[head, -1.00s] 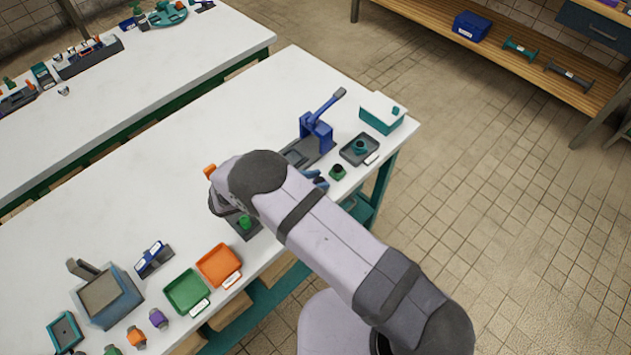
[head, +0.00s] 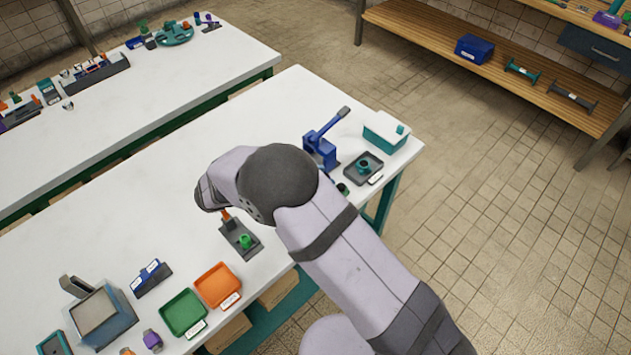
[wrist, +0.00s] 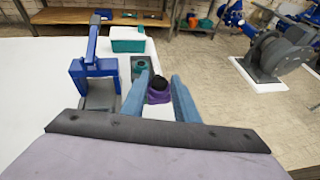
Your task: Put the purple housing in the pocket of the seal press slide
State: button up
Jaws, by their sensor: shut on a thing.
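My gripper (wrist: 160,78) shows in the wrist view as two blue fingers. They are closed on the purple housing (wrist: 158,97), which has a dark round top. In the head view my arm hides the fingers and the housing. The seal press (head: 320,148) is blue with a raised lever and stands near the far right end of the white table. It also shows in the wrist view (wrist: 92,68), left of the held housing. Its dark base is partly visible there; I cannot make out the slide's pocket.
A grey tray with a teal ring (head: 363,168) and a teal-and-white box (head: 386,132) stand beside the press. A grey fixture with a green part (head: 240,238), an orange tray (head: 217,286) and a green tray (head: 183,313) lie nearer. The table's middle is clear.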

jog(key=shift+w+f+b, duration=0.4)
jog(key=shift+w+b, duration=0.15)
jog(key=shift+b, duration=0.45)
jog(key=w+d+r+n+t+y+b, duration=0.1)
jog(key=w+r+n+b, duration=0.1)
jog(key=w+b, duration=0.2)
jog(key=w+d+r+n+t+y+b, duration=0.1)
jog(key=w+b, duration=0.3)
jog(key=b, duration=0.4)
jog(key=w+r+n+t+y+b, duration=0.2)
jog(key=w+n+t+y+b, duration=0.1)
jog(key=w+b, duration=0.2)
jog(key=shift+d+r+b, duration=0.35)
jog(key=shift+d+b, duration=0.05)
jog(key=shift+b, duration=0.3)
jog(key=shift+s+a+f+n+y+b, duration=1.35)
jog(key=shift+s+a+n+y+b, duration=1.3)
jog(key=shift+a+n+y, duration=2.6)
jog(key=f+y+b, duration=0.1)
jog(key=f, duration=0.1)
jog(key=d+f+n+b, duration=0.1)
jog(key=f+b, duration=0.1)
jog(key=d+f+y+b, duration=0.1)
jog(key=f+b, duration=0.1)
jog(key=shift+s+f+y, duration=0.15)
jog(key=shift+s+y, duration=0.05)
jog(key=shift+y, duration=0.15)
